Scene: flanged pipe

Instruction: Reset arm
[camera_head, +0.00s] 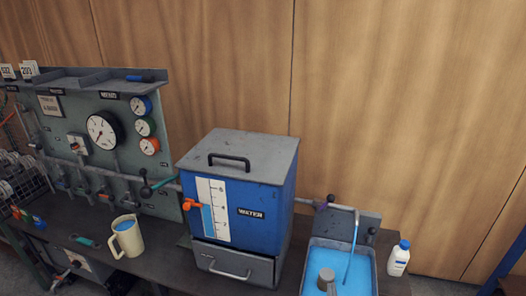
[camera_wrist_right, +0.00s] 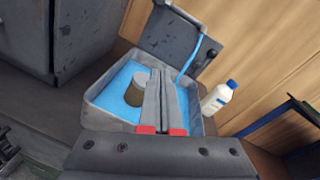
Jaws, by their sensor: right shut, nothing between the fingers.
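My right gripper (camera_wrist_right: 161,78) shows in the wrist view with its two grey fingers together and nothing between them. Red marks show at the finger bases. In that view the fingers overlap the grey basin (camera_wrist_right: 92,106) with blue liquid in it. A grey cylinder (camera_wrist_right: 134,95) stands in the basin beside the fingers. I cannot tell how far the fingertips are above the liquid. In the head view I cannot make out the right gripper clearly. My left gripper is in neither view.
The head view shows a blue water tank (camera_head: 262,205), a gauge panel (camera_head: 75,112) and a jug of blue liquid (camera_head: 127,238) on the bench. A tap (camera_head: 342,207) pours a blue stream into the basin. A white bottle (camera_head: 398,259) stands right of it.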

